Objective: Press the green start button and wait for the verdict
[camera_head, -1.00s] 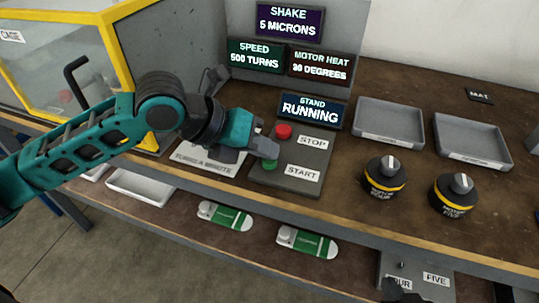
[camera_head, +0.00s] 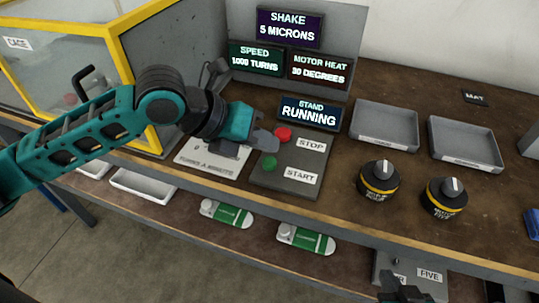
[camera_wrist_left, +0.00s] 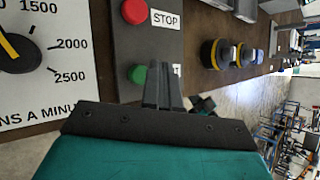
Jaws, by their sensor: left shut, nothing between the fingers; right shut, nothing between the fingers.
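The green start button (camera_head: 270,163) sits on a dark control box (camera_head: 285,190) beside a START label. It also shows in the left wrist view (camera_wrist_left: 137,74). The red stop button (camera_head: 283,134) is above it. My left gripper (camera_head: 268,143) is shut and empty, hovering over the box close to the green button, which is uncovered in the head view. Its shut fingers show in the left wrist view (camera_wrist_left: 163,80). The stand display (camera_head: 309,113) reads RUNNING. My right gripper (camera_head: 400,285) is shut at the bottom edge, partly cut off.
Screens read SHAKE 5 MICRONS (camera_head: 290,27), SPEED 1000 TURNS (camera_head: 255,58) and MOTOR HEAT 30 DEGREES (camera_head: 320,70). A dial plate (camera_head: 212,158) lies left of the box. Two black motors (camera_head: 379,179) and two grey trays (camera_head: 385,125) stand to the right. A yellow-framed cage (camera_head: 115,75) is at left.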

